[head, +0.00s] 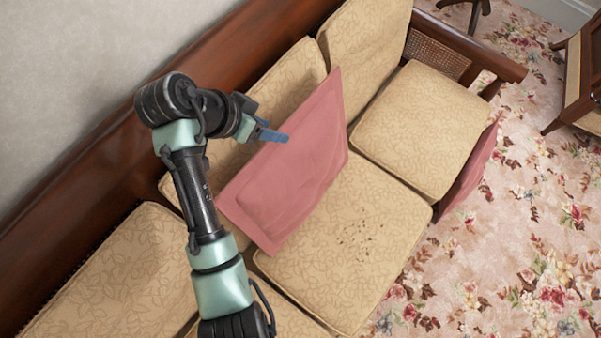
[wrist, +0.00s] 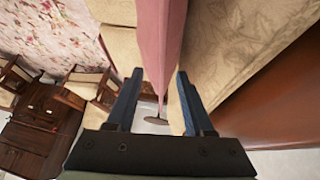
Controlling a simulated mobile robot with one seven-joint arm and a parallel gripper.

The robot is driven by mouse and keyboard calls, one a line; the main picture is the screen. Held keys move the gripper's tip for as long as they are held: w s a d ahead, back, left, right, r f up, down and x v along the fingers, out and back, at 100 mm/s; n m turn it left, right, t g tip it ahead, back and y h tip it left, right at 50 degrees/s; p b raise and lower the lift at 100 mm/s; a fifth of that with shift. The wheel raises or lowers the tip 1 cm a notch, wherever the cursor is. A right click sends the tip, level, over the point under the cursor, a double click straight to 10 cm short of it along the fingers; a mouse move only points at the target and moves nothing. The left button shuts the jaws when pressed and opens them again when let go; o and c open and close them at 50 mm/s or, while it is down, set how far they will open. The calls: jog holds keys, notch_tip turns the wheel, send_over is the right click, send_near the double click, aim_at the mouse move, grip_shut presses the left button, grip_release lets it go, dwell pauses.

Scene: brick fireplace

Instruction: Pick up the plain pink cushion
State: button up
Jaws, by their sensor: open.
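The plain pink cushion (head: 288,165) stands tilted on the sofa seat, leaning against the patterned back cushions in the head view. My gripper (head: 275,134) is at its upper left edge. In the wrist view the pink cushion (wrist: 160,40) shows edge-on between the two blue fingers of my gripper (wrist: 158,90), with one finger on each side. The jaws are open, and I cannot tell whether either finger touches the cushion. One finger is hidden in the head view.
The wooden sofa (head: 75,190) has beige patterned seat cushions (head: 352,255) and back cushions (head: 360,45). Another pink cushion (head: 467,180) lies against the sofa's front at the right. Floral carpet (head: 510,240) is open on the right. A wooden chair (head: 582,85) stands at the upper right.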

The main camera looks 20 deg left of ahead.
aim_at(279, 130)
jog(key=x, duration=0.4)
jog(key=shift+w, duration=0.25)
grip_shut()
jog(key=shift+a+r, duration=0.1)
jog(key=shift+a, duration=0.05)
dwell(1.0)
